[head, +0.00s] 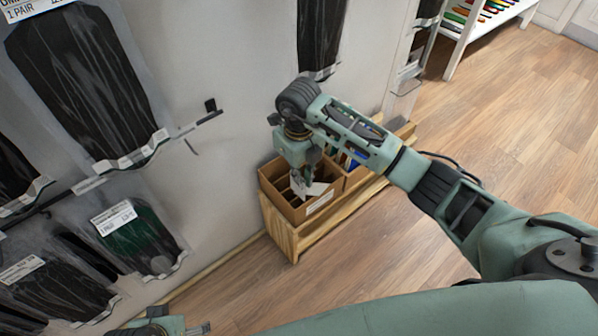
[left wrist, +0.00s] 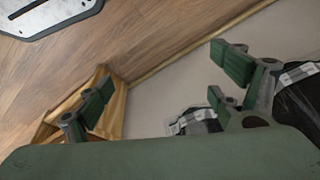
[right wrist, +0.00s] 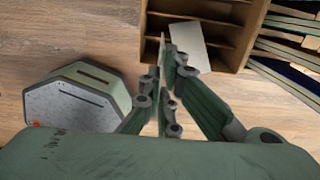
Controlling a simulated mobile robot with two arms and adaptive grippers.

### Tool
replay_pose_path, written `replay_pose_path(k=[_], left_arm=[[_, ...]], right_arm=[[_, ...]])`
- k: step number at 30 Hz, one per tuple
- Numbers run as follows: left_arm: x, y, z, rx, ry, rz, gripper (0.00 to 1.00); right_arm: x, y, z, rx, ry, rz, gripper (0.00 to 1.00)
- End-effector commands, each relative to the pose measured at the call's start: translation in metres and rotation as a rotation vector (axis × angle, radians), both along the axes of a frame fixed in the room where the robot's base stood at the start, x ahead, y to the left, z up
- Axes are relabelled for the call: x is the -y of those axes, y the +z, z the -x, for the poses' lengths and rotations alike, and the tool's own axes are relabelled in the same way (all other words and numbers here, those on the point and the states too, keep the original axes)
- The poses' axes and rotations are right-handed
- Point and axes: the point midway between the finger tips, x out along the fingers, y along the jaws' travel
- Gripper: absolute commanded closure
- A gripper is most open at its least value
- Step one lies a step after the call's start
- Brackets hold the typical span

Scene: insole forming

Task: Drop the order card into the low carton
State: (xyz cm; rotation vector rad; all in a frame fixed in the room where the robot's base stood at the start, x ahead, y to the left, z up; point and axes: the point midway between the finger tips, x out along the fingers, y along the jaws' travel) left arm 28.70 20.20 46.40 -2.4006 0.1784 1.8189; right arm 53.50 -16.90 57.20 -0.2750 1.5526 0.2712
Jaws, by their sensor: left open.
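The low carton (head: 275,199) is a brown open box with inner dividers, on a low wooden stand by the wall. It also shows at the top of the right wrist view (right wrist: 247,42). My right gripper (head: 303,186) points down over the carton, its fingers close together (right wrist: 166,72). The white order card (right wrist: 188,46) sticks out from its fingertips over the compartments; it also shows in the head view (head: 316,189). The fingers hide the card's gripped edge. My left gripper (head: 179,322) is open and empty at the bottom of the head view, well away from the carton.
The wooden stand (head: 283,238) also holds another box with flat coloured items behind the carton. Packaged dark goods (head: 84,75) hang on wall hooks at left. A hook (head: 209,111) juts out left of my right arm. The wooden floor (head: 480,130) at right is clear.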

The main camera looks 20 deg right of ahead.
Motion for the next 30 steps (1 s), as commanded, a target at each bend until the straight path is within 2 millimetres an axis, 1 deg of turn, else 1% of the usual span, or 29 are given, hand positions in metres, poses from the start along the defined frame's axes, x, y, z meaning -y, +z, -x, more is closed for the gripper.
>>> replay_pose_path(k=[1, 9, 17, 21, 22, 23, 24, 26, 30], left_arm=[[0.0, 0.0, 0.001, -0.003, 0.0, -0.001, 0.14], [0.0, 0.0, 0.001, 0.0, 0.0, 0.0, 0.14], [-0.001, -0.001, -0.001, 0.002, -0.001, -0.002, 0.14], [0.0, 0.001, -0.004, 0.012, -0.003, -0.001, 0.14], [0.0, 0.0, -0.006, 0.014, -0.004, -0.001, 0.14], [0.0, -0.006, -0.007, 0.01, -0.006, -0.003, 0.14], [0.0, -0.014, -0.006, 0.001, -0.008, -0.004, 0.14], [0.0, -0.023, -0.005, -0.007, -0.008, -0.004, 0.14], [0.001, -0.044, -0.003, -0.019, -0.009, -0.004, 0.14]], right_arm=[[0.0, 0.0, 0.0, 0.0, 0.0, 0.0, 1.0], [0.0, 0.0, 0.0, 0.0, 0.0, 0.0, 0.77], [0.0, 0.001, 0.0, 0.0, 0.0, 0.0, 0.77], [0.0, 0.004, 0.0, 0.001, 0.0, 0.0, 0.77], [0.0, 0.006, 0.0, 0.001, 0.0, 0.0, 0.77], [0.0, 0.008, 0.0, 0.001, 0.0, -0.001, 0.77], [0.0, 0.01, 0.0, 0.001, 0.0, 0.0, 0.77], [0.0, 0.015, 0.0, 0.001, 0.0, 0.0, 0.77], [0.0, 0.052, -0.002, 0.006, 0.001, 0.0, 0.77]])
